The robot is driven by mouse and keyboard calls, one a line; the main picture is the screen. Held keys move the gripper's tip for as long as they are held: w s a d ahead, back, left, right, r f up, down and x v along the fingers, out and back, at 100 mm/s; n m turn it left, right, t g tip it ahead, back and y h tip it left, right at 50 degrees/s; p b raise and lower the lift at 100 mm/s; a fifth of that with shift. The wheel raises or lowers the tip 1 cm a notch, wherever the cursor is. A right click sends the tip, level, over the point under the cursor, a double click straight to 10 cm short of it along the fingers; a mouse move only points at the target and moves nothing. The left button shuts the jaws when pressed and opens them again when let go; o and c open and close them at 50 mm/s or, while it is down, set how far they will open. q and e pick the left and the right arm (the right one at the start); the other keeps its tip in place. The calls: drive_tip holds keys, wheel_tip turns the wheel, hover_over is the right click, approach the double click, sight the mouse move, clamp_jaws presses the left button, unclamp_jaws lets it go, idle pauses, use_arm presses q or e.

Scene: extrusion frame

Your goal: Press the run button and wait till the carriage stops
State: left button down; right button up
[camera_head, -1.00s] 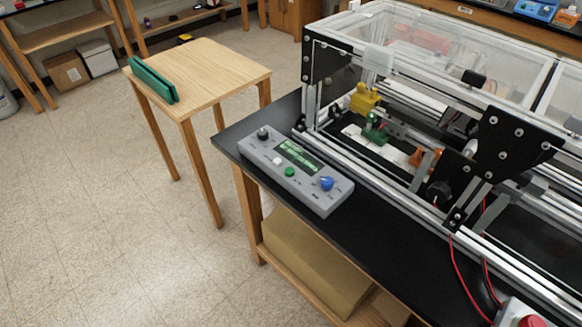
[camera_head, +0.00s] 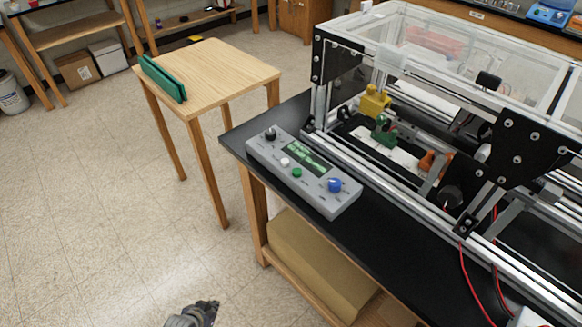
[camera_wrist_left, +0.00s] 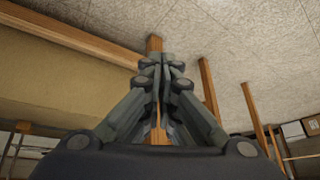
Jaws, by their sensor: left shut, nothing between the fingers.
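The grey control box (camera_head: 303,170) lies on the black bench top in front of the machine. It has a lit green display (camera_head: 306,157), a green button (camera_head: 297,173), a white button (camera_head: 285,162), a black knob (camera_head: 270,134) and a blue knob (camera_head: 335,185). I cannot read the labels. Behind it in the aluminium frame sit a yellow block (camera_head: 375,101), a green part (camera_head: 385,133) and an orange part (camera_head: 433,160); which is the carriage is unclear. My left gripper (camera_head: 212,306) is shut and empty, low and left of the box, also in the left wrist view (camera_wrist_left: 162,66).
A small wooden table (camera_head: 222,75) with a green holder (camera_head: 164,78) stands left of the bench. The black bench edge (camera_head: 245,163) lies between my left gripper and the box. Red wires (camera_head: 468,275) hang at the lower right. Clear lids cover the machine's top.

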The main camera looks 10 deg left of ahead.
use_arm(q)
drive_tip(key=w+d+r+m+t+h+b, duration=0.1)
drive_tip(key=w+d+r+t+h, duration=0.15)
drive_tip(key=w+r, duration=0.9)
drive_tip(key=w+d+r+t+h+b, duration=0.1)
drive_tip(key=w+r+t, duration=0.2)
drive_tip(key=w+r, duration=0.9)
drive_tip(key=s+d+r+m+h, duration=0.1)
drive_tip(key=d+r, duration=0.3)
drive_tip(key=r, duration=0.5)
drive_tip(key=s+d+r+m+h, duration=0.2)
drive_tip(key=s+d+r, duration=0.1)
drive_tip(key=r, duration=0.6)
drive_tip(key=s+d+r+m+h+b, duration=0.1)
drive_tip(key=s+d+r+m+h, duration=0.1)
drive_tip(key=d+r, duration=0.3)
wheel_tip(320, 180, up, 4)
drive_tip(key=shift+s+r+t+h, duration=0.15)
drive_tip(key=shift+s+t+h, duration=0.05)
drive_tip(key=shift+t+h, duration=0.15)
